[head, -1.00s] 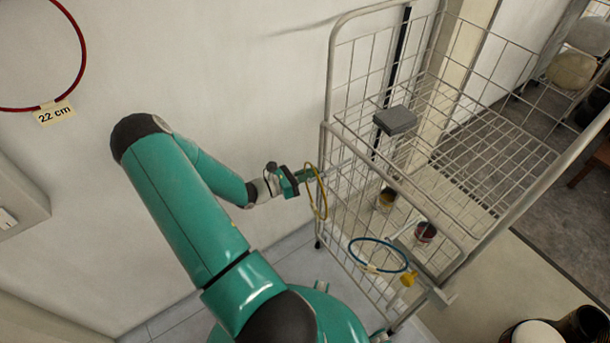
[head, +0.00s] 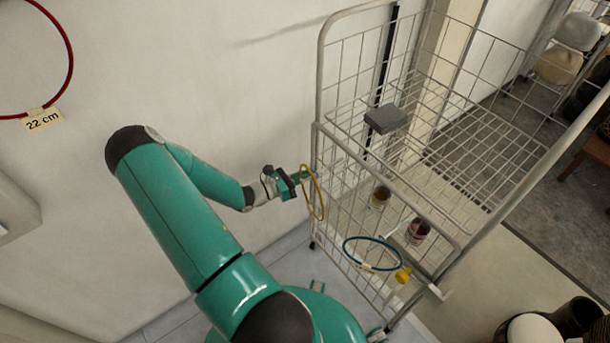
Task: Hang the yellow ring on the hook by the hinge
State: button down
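The yellow ring (head: 321,193) hangs upright from my gripper (head: 304,173), whose jaws appear shut on its upper part. The ring is in front of the left edge of the wire cage's front gate (head: 345,158); I cannot tell whether it touches the wires. No hook is clear at the gate's left edge; a hook or hinge there is too small to make out or lies behind the ring and gripper. A blue ring (head: 345,244) hangs lower on the gate, beside a yellow knob-like piece (head: 403,275).
A grey box (head: 385,118) sits on the cage near the wall. Two small cans (head: 380,197) (head: 418,231) stand inside the cage. A red ring (head: 71,60) with a "22 cm" tag hangs on the wall at upper left. Drums stand at lower right.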

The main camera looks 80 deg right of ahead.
jog(key=c, duration=1.5)
grip_release()
jog(key=v, duration=1.3)
jog(key=shift+w+a, duration=0.25)
jog(key=shift+a, duration=0.05)
jog(key=shift+w, duration=0.1)
